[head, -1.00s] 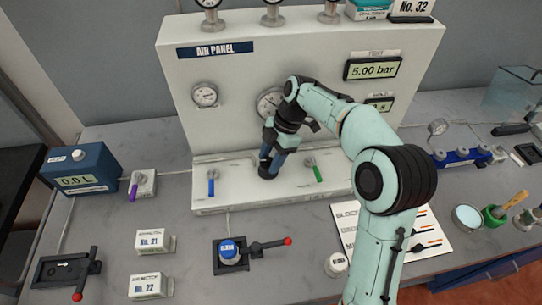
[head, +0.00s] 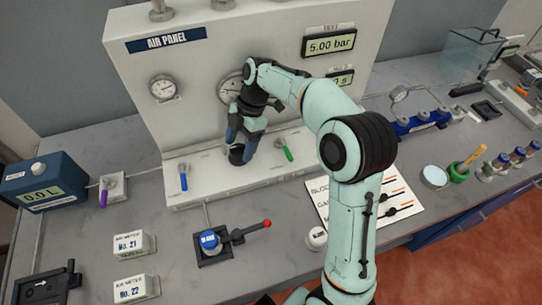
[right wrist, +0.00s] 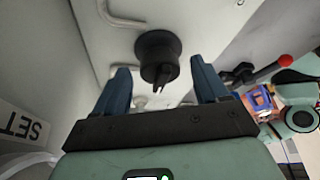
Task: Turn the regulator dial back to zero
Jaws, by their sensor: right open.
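The regulator dial is a black round knob (head: 237,155) low on the white air panel (head: 150,60), below the middle gauge. In the right wrist view the dial (right wrist: 158,55) faces the camera, with a narrow raised grip pointing out. My right gripper (head: 242,141) is open, with its two blue fingers near the dial. In the wrist view the fingers (right wrist: 162,72) stand on either side of the dial with gaps between. The middle gauge (head: 230,88) is partly hidden by my arm. The display (head: 330,45) reads 5.00 bar. My left gripper is out of view.
A blue-handled valve (head: 183,180) and a green-handled valve (head: 287,152) flank the dial. A lever with a red tip (head: 252,230) stands in front of the panel. Number blocks (head: 128,245) lie at front left; a printed sheet (head: 385,195) lies at right.

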